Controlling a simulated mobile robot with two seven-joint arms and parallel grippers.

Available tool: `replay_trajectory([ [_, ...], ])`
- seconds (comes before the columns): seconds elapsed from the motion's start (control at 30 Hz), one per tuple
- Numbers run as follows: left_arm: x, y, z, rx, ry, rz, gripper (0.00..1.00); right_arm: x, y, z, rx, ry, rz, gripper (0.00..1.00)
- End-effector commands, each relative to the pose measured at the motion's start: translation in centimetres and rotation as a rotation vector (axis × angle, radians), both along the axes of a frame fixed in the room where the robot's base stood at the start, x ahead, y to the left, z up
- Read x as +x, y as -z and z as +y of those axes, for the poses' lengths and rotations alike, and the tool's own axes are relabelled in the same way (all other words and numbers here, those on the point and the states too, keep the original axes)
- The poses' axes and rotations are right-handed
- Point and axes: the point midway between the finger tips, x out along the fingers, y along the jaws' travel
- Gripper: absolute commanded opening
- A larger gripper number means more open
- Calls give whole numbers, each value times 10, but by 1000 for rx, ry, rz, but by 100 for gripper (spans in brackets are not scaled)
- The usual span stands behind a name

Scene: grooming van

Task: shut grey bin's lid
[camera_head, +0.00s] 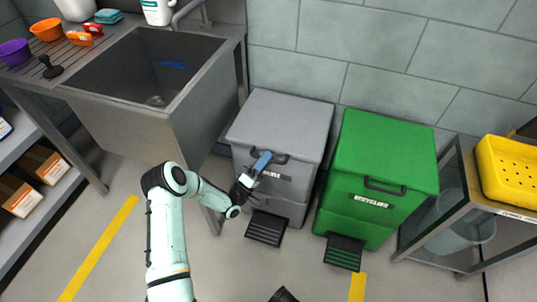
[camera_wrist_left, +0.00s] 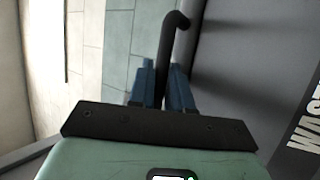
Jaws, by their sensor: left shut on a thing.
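The grey bin (camera_head: 300,185) stands between the sink and a green bin, with a dark label on its front. Its grey lid (camera_head: 285,125) looks down flat on top; I cannot tell whether a small gap is left. A black handle (camera_head: 279,159) is on the lid's front edge. My left gripper (camera_head: 261,163) is at the handle's left part with its blue fingers shut on it. In the left wrist view, the black handle (camera_wrist_left: 176,28) runs between the two blue fingers (camera_wrist_left: 162,88), beside the bin's grey front (camera_wrist_left: 245,75). The fingers partly hide the handle.
A green bin (camera_head: 375,160) stands close on the right. Black pedals (camera_head: 266,228) stick out at the bins' feet. A steel sink (camera_head: 150,85) is at left, a rack with a yellow basket (camera_head: 507,170) at right. Open floor lies in front.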

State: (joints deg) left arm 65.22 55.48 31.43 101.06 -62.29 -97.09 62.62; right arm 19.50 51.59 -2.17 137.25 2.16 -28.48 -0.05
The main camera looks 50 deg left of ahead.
Motion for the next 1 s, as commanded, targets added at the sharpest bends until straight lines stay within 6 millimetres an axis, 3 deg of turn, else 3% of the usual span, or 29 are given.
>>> replay_trajectory([
  [0.03,0,7,1,-6,-5,24,0,0,0,0,0,0,1,0],
  [0.27,0,8,1,-7,-5,25,0,0,0,0,0,0,0,0],
  [0.3,0,8,1,-7,-6,26,25,0,0,0,0,0,0,0],
  [0.57,-4,11,1,-8,-7,27,25,1,-1,0,-1,0,-4,0],
  [0.77,-31,24,0,-8,-6,24,25,11,-9,1,-3,-3,-38,0],
  [1.0,-79,48,-4,-4,-5,12,25,26,-21,4,-4,-7,-87,0],
])
